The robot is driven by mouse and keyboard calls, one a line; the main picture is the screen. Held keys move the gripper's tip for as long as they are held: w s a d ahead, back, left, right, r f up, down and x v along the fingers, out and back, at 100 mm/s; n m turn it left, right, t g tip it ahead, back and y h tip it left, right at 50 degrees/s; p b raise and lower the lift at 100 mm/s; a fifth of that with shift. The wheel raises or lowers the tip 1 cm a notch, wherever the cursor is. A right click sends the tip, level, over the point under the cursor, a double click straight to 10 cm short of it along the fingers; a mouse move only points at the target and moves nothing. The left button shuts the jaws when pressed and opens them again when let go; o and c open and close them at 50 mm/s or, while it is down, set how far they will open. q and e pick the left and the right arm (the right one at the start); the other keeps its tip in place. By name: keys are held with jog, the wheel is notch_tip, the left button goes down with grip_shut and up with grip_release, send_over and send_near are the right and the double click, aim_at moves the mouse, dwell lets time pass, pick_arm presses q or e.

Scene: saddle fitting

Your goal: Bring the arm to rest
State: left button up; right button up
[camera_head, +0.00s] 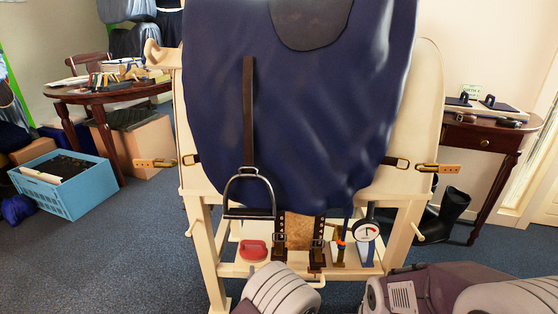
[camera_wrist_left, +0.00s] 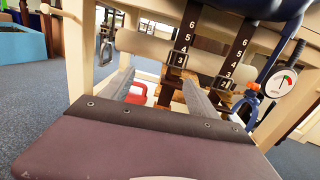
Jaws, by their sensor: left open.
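My left gripper (camera_wrist_left: 158,76) is open and empty in the left wrist view, its two grey fingers apart and pointing toward the stand. The right gripper's fingers are not seen. Ahead is a cream wooden stand (camera_head: 421,116) draped with a dark blue cover (camera_head: 310,110). Two dark numbered straps hang down with buckles; the left strap (camera_wrist_left: 184,42) and right strap (camera_wrist_left: 240,55) show beyond the fingers.
A stirrup (camera_head: 249,213) hangs on a brown strap. A red object (camera_head: 252,250) and a round gauge (camera_head: 366,230) are low on the stand. A blue crate (camera_head: 85,193) and cluttered table (camera_head: 72,97) stand left; another table (camera_head: 480,137) and black boots (camera_head: 454,205) stand right.

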pick_arm(q)
jog(key=w+a+r+n+g+y+p, duration=0.1)
jog(key=a+r+n+y, duration=0.5)
jog(key=a, duration=0.4)
jog(key=a+r+n+g+y+p, duration=0.2)
jog(key=a+r+n+y, duration=0.25)
jog(key=a+r, duration=0.45)
jog(key=s+a+n+g+y+p, duration=0.2)
jog(key=s+a+n+g+y, duration=0.2)
jog(key=s+a+n+g, duration=0.95)
jog(key=s+d+f+n+g+h, duration=0.2)
jog(key=s+f+n+g+h, duration=0.4)
jog(key=s, duration=0.6)
jog(key=w+d+f+n+t+h+p, duration=0.1)
jog(key=w+d+f+n+t+h, duration=0.15)
jog(key=d+h, duration=0.4)
jog(key=w+d+f+n+t+h, duration=0.2)
jog(key=w+d+f+n+h, duration=0.1)
jog(key=d, duration=0.6)
notch_tip(320, 180, up, 38)
jog(key=w+t+p, duration=0.1)
jog(key=p, duration=3.7)
jog(key=shift+w, duration=0.4)
